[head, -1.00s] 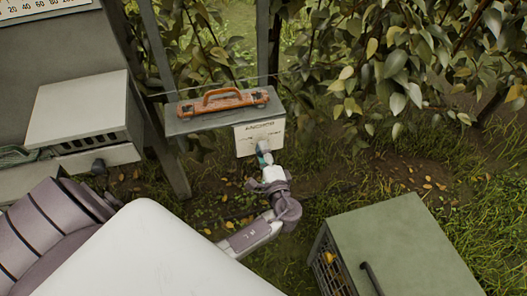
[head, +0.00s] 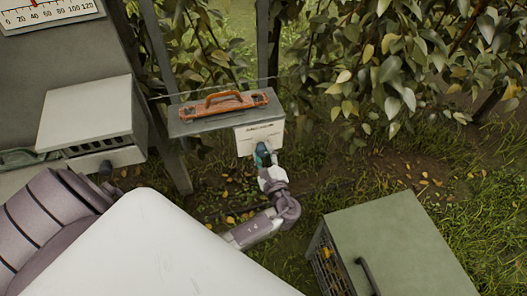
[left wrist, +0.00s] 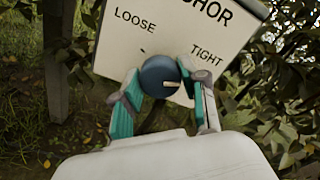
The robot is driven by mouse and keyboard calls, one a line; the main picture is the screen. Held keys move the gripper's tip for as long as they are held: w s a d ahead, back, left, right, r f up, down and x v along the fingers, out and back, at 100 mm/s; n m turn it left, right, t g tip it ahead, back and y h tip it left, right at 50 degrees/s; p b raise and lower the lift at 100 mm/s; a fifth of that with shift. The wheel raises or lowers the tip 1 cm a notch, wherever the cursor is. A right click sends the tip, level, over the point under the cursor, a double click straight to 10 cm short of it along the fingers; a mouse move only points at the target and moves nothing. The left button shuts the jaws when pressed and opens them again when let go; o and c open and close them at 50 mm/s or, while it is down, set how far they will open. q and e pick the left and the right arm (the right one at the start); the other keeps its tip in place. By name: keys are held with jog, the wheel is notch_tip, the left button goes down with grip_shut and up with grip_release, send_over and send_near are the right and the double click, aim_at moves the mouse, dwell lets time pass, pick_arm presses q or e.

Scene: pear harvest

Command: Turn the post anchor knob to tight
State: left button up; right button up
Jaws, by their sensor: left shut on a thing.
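The post anchor knob (left wrist: 159,76) is a dark blue-grey round knob on a white plate (left wrist: 150,25) in the left wrist view. The plate reads LOOSE at its left and TIGHT at its right. A pale mark (left wrist: 172,84) on the knob's face lies toward the right, on the TIGHT side. My left gripper (left wrist: 165,82) is shut on the knob, with a teal-padded finger on each side. In the head view, my left gripper (head: 264,156) reaches the front of the white plate (head: 258,135) and hides most of the knob. My right gripper is not in view.
An orange-handled tool (head: 222,105) lies on the grey shelf above the plate. A green crate-like box (head: 400,235) stands at the lower right. A grey box (head: 88,110) and a dial gauge (head: 45,14) are at the left. Leafy branches hang at the upper right.

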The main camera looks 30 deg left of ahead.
pick_arm(q)
jog(key=shift+m, duration=0.3)
jog(key=o, duration=1.2)
jog(key=shift+c, duration=0.2)
jog(key=v, duration=1.2)
jog(key=s+a+f+n+g+h, duration=0.1)
jog(key=s+f+g+h, duration=0.4)
jog(key=f, duration=0.8)
jog(key=s+a+f+n+g+h, duration=0.1)
jog(key=s+f+n+g+h, duration=0.15)
jog(key=s+f, duration=0.85)
jog(key=s+f+n+g+h, duration=0.1)
jog(key=s+f+n+h, duration=0.2)
jog(key=s+f+n, duration=0.3)
jog(key=s+f+n+g+h, duration=0.2)
jog(key=s+f+n, duration=0.4)
jog(key=s, duration=0.8)
notch_tip(320, 180, down, 4)
jog(key=shift+d+r+h, duration=0.2)
jog(key=shift+d+h, duration=0.25)
jog(key=shift+h, duration=0.2)
